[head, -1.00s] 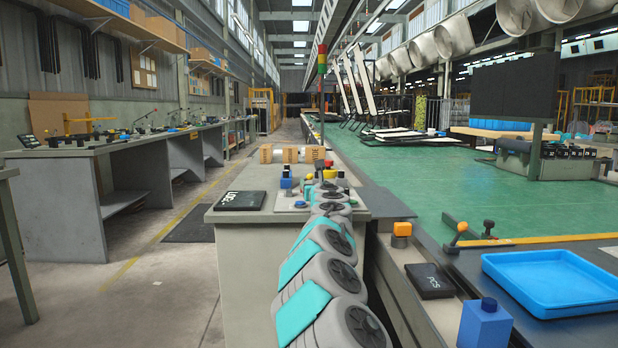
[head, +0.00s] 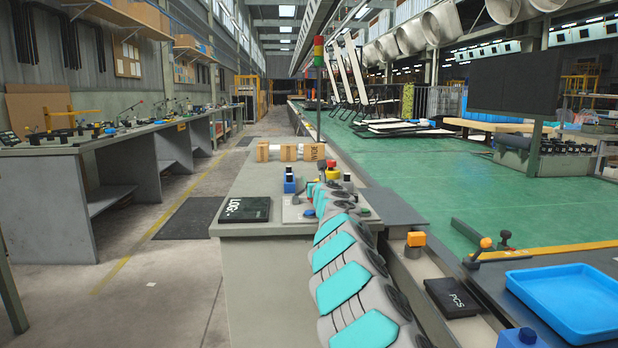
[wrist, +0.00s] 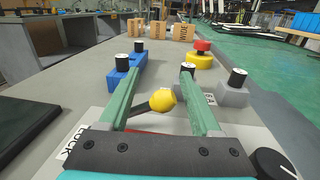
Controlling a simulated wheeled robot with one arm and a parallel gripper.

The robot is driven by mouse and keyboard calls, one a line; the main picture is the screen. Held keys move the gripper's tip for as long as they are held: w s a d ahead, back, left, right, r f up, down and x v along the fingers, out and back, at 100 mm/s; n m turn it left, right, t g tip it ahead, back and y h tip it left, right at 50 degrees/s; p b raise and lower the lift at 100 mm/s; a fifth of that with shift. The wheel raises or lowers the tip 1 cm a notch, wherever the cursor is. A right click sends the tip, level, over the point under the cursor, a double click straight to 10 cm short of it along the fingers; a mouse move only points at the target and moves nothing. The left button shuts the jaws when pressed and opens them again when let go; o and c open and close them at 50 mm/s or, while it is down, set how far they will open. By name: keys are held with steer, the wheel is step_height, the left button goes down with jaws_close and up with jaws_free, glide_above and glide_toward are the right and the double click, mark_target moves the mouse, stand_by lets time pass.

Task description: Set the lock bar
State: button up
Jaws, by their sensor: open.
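A yellow ball knob (wrist: 162,100) on a dark lever stands between the two green fingers of my gripper (wrist: 163,76) in the wrist view. The fingers are open, one on each side of the knob, and I see no clear contact. A white plate with the word LOCK (wrist: 72,143) lies at the lower left, partly covered by my gripper. In the head view my arm reaches over the grey console (head: 262,228) and largely hides the gripper. No separate bar can be made out.
Beyond the fingers are a blue block (wrist: 124,82) with black knobs, a red button (wrist: 201,46) on a yellow base, and a grey block (wrist: 232,98). A black dial (wrist: 272,164) is at lower right. A blue tray (head: 570,300) lies to the right.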

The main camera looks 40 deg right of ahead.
steer(key=c, duration=1)
jaws_close()
steer(key=shift+d+f, duration=0.1)
steer(key=shift+f, duration=0.05)
stand_by(0.4)
